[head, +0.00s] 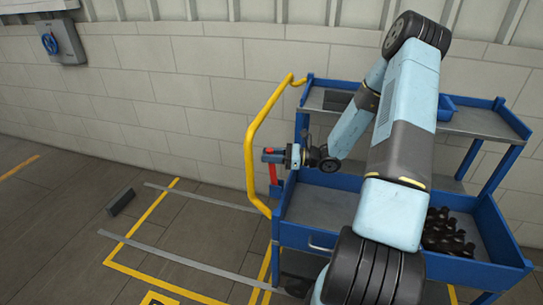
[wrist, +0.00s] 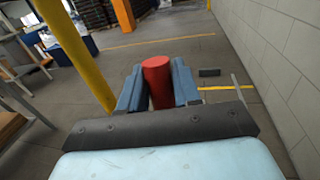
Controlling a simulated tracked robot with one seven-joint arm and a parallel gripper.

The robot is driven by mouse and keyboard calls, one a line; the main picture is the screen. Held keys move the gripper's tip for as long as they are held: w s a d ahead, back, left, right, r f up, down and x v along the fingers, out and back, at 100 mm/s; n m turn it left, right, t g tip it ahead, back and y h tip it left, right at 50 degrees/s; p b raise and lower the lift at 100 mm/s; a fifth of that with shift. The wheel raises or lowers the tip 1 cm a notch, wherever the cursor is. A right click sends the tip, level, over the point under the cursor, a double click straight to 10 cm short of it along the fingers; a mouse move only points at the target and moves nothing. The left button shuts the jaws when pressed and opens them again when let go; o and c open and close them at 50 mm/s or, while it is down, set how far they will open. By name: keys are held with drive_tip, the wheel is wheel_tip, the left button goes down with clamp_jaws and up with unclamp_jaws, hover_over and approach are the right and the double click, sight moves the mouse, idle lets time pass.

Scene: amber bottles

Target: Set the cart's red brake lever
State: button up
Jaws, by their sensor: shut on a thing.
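The red brake lever (wrist: 157,80) shows in the wrist view as a round red grip between my two blue fingers. My gripper (head: 270,155) is shut on it at the left end of the blue cart (head: 297,232). In the head view, a red length of the lever (head: 273,174) shows below the fingers, roughly upright beside the yellow handle. The fingers hide part of the lever, and its lower end is hard to make out.
The cart's yellow handle (head: 250,150) bows out close to my gripper. Dark bottles (head: 447,232) lie in the lower tray. A dark block (head: 120,202) lies on the floor at left, near yellow floor lines. A pale block wall (head: 190,90) stands behind.

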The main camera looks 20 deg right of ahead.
clamp_jaws()
drive_tip(key=shift+s, duration=0.1)
drive_tip(key=s+d+n+t+y, duration=0.1)
drive_tip(key=s+d+y, duration=0.2)
drive_tip(key=d+y, duration=0.2)
drive_tip(key=shift+s+d+f, duration=0.2)
drive_tip(key=shift+s+f, duration=0.15)
drive_tip(key=o, duration=0.8)
unclamp_jaws()
drive_tip(key=v, duration=1.4)
